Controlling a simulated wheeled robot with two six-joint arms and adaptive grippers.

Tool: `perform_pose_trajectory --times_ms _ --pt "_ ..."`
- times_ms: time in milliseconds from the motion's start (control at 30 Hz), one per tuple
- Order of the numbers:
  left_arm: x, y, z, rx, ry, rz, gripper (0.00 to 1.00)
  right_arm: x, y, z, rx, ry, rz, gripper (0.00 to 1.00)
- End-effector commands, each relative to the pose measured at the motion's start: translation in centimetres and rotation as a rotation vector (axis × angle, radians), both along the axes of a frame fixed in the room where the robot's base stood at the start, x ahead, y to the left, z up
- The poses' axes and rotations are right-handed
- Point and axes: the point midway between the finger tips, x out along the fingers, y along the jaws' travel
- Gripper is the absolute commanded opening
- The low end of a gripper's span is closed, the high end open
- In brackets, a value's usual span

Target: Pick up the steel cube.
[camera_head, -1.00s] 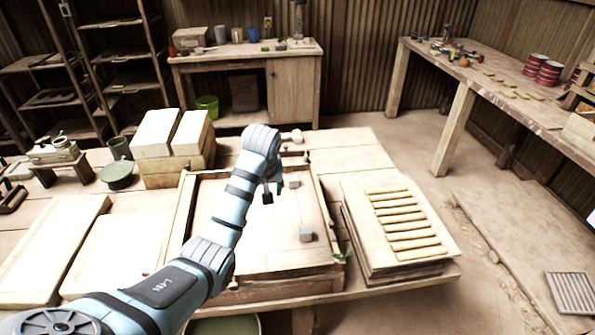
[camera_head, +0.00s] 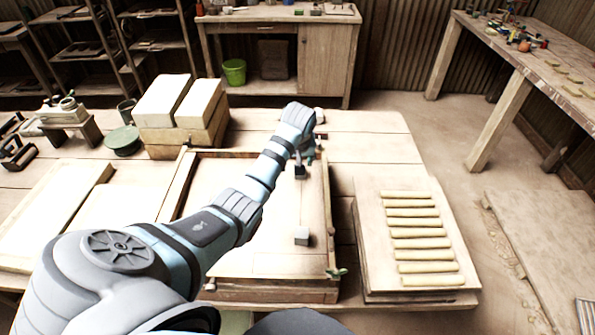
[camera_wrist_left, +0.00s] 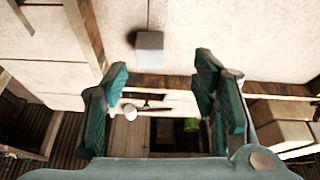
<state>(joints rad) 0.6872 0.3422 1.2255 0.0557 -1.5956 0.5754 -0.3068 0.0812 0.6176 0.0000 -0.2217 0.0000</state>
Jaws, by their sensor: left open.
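A light grey cube (camera_head: 302,236) lies in the shallow wooden-framed tray (camera_head: 262,290) on the table, towards its near right. In the left wrist view a grey cube (camera_wrist_left: 149,46) lies on the pale surface, beyond the fingertips and just inside a wooden edge. I cannot tell whether it is the same cube; a second one may be hidden behind my gripper in the head view. My left gripper (camera_head: 305,160) is over the tray's far right part. Its teal fingers (camera_wrist_left: 163,84) are apart with nothing between them. My right gripper is not in view.
A board with several pale yellow bars (camera_head: 415,240) stands right of the tray. White blocks (camera_head: 180,100) are stacked behind its left side. White slabs (camera_head: 50,200) lie left. A small green item (camera_head: 337,272) sits at the tray's near right corner.

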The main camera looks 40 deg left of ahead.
Motion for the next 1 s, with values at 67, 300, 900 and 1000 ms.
perform_pose_trajectory --times_ms 67,300,900,1000 --pt "0.7 0.1 -1.3 -0.003 0.004 -0.001 0.53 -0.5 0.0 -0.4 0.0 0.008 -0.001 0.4" --pt "2.0 1.2 -5.1 -0.001 0.005 -0.001 0.53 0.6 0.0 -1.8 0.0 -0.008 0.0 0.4" --pt "2.0 1.1 -5.1 -0.002 0.007 -0.003 0.0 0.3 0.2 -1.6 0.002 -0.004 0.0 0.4" --pt "2.1 1.1 -5.0 -0.002 0.006 -0.003 0.0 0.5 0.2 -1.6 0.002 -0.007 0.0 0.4"
